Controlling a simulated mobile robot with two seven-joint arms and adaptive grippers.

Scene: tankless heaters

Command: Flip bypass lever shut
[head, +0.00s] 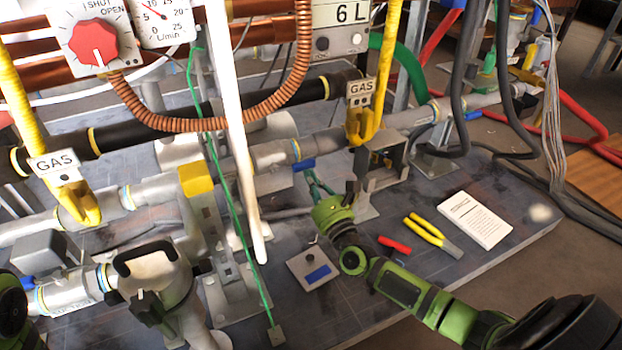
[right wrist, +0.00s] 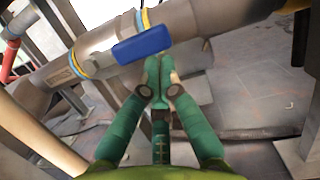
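A blue lever (head: 304,165) sits on the grey horizontal pipe (head: 270,156), below the black pipe. No label that I can read names it the bypass lever. In the right wrist view the blue lever (right wrist: 142,45) lies along the pipe, roughly in line with it. My right gripper (head: 316,184) is just below and in front of the lever. In the right wrist view its teal fingers (right wrist: 160,72) are together, with the tips close under the lever's right end; I cannot tell if they touch. I see nothing held. Only part of my left arm shows; its gripper is out of view.
A white vertical pipe (head: 235,130) and a green wire (head: 225,185) stand left of the lever. A grey bracket (head: 384,160) is to its right. Yellow-handled pliers (head: 432,232), a red-handled tool (head: 395,245) and a white card (head: 475,219) lie on the dark board.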

